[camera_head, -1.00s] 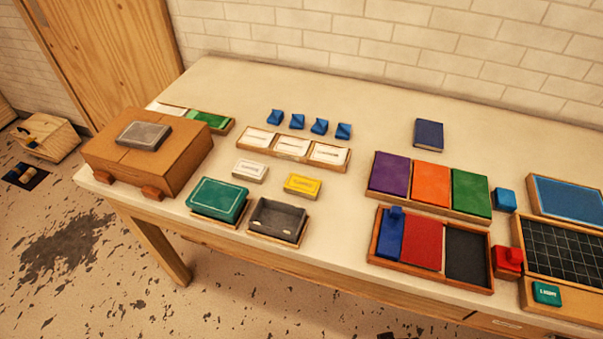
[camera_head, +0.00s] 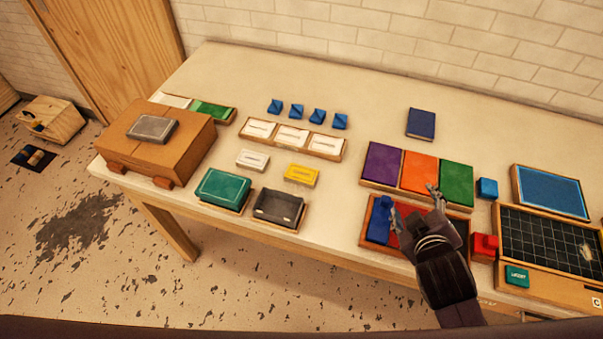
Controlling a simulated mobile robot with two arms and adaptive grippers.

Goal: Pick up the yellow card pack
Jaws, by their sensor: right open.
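The yellow card pack (camera_head: 301,174) lies flat on the table, right of a white card pack (camera_head: 253,160) and behind a dark grey tray (camera_head: 278,208). Nothing covers it. My right gripper (camera_head: 414,201) is over the tray with the blue and red pads, well to the right of the yellow pack. Its fingers are spread apart with nothing between them. It hides much of the red pad and the black one. My left gripper is not in view.
A teal box (camera_head: 222,188) stands left of the grey tray. A wooden tray with white cards (camera_head: 292,138) lies behind the yellow pack. A tray of purple, orange and green pads (camera_head: 383,164) is to the right. Bare table (camera_head: 335,205) lies between.

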